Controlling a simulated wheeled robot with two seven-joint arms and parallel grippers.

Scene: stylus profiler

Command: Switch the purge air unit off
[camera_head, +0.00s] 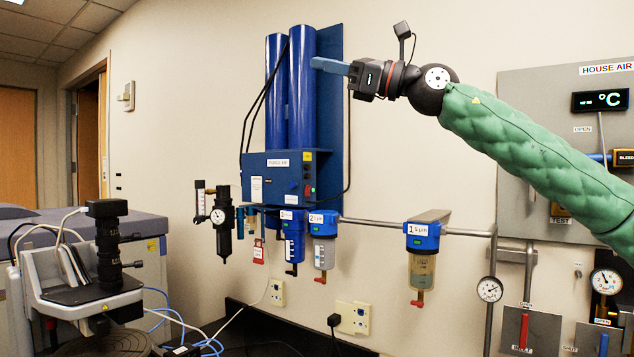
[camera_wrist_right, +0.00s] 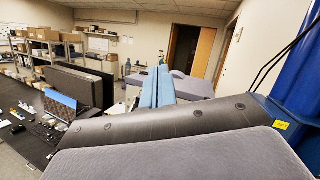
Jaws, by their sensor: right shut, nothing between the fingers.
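The purge air unit (camera_head: 284,178) is a blue box labelled "PURGE AIR" on the wall, with two tall blue cylinders (camera_head: 302,88) above it on a blue back panel. Its right end carries small controls, with a red one (camera_head: 307,190) and a green spot below it; the switch position is too small to tell. My right gripper (camera_head: 318,63) is shut and empty, in front of the upper cylinders, above and apart from the box. In the right wrist view its blue fingers (camera_wrist_right: 157,88) lie together, and part of the blue unit (camera_wrist_right: 298,85) shows at the right edge. My left gripper is not in view.
Several filter bowls (camera_head: 422,265) and a gauge regulator (camera_head: 222,218) hang below and beside the unit. A pipe runs right to the "HOUSE AIR" panel (camera_head: 540,110). An instrument (camera_head: 105,245) stands at lower left.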

